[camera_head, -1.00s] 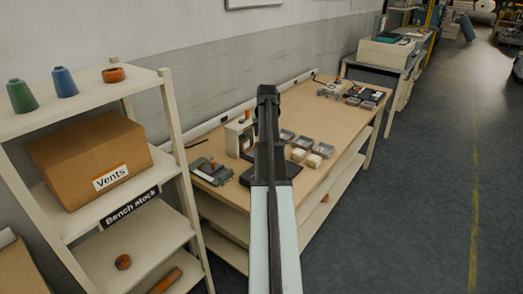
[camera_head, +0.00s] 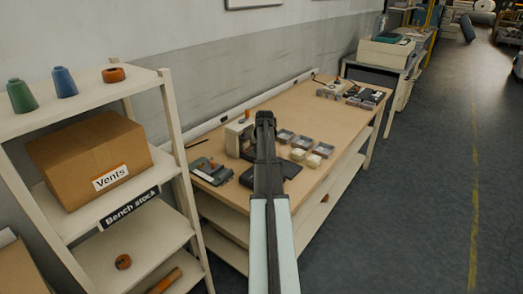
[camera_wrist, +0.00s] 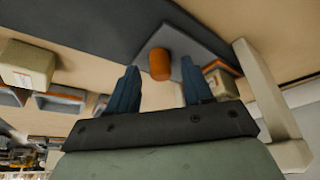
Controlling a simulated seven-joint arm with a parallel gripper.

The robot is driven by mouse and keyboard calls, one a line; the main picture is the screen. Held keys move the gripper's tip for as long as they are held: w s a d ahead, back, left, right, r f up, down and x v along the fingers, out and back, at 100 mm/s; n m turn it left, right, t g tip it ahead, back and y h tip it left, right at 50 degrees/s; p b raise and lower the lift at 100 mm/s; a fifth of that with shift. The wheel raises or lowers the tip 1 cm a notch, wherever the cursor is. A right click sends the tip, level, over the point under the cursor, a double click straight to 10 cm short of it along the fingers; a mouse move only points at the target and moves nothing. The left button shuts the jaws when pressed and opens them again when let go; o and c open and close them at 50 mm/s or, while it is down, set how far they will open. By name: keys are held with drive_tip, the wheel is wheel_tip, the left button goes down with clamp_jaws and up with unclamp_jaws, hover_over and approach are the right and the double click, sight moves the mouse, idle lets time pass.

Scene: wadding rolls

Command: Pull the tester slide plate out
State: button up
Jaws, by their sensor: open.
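The tester, a cream upright housing (camera_head: 235,137), stands on the bench left of my arm's end in the head view. In the wrist view an orange cylindrical knob (camera_wrist: 159,64) sits on a grey plate (camera_wrist: 186,42), which looks like the tester's slide plate. My gripper (camera_wrist: 155,88) is open, its two blue fingers spread on either side of the knob in the picture. I cannot tell whether either finger touches it. In the head view the arm covers the knob and plate, and the gripper (camera_head: 264,120) shows only as a dark end.
Small trays (camera_head: 302,142) with cream blocks lie right of the arm on the wooden bench (camera_head: 325,122). A dark device (camera_head: 211,171) lies at the bench's near left. A shelf rack with a carton (camera_head: 90,155) stands at left. The bench's middle right is clear.

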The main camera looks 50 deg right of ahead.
drive_tip(key=shift+f, duration=0.3)
clamp_jaws()
idle(0.4)
